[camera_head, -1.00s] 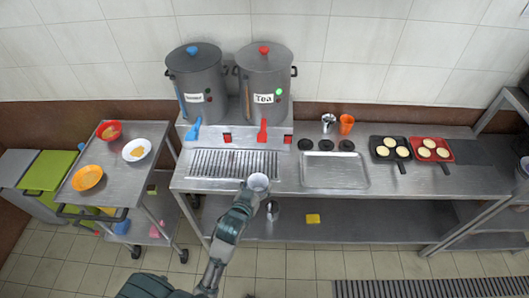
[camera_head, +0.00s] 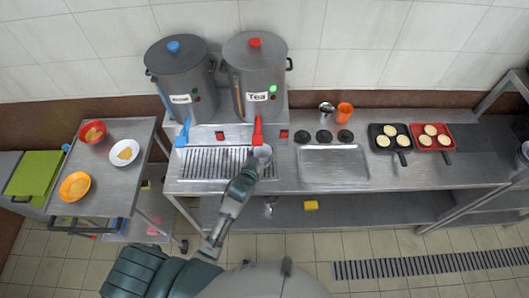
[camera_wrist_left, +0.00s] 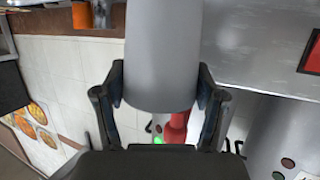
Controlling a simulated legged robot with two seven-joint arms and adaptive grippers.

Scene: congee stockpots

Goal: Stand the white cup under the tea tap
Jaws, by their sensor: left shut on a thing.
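The white cup (camera_head: 263,151) is held by my left gripper (camera_head: 253,164), just in front of and below the red tea tap (camera_head: 257,131). The tap belongs to the grey pot labelled Tea (camera_head: 252,85). In the left wrist view, the cup (camera_wrist_left: 162,50) looks grey in shade and sits between both fingers of the gripper (camera_wrist_left: 160,88). The red tap also shows there (camera_wrist_left: 177,128), behind the cup. The cup is at the right end of the slotted drip grille (camera_head: 212,163). I cannot tell whether its base touches the grille. My right gripper is out of view.
A second pot (camera_head: 181,80) with a blue tap (camera_head: 183,133) stands to the left. A metal tray (camera_head: 334,166), an orange cup (camera_head: 344,112) and two pans of round cakes are to the right. A cart (camera_head: 113,190) with bowls stands at the left. The grille's left part is clear.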

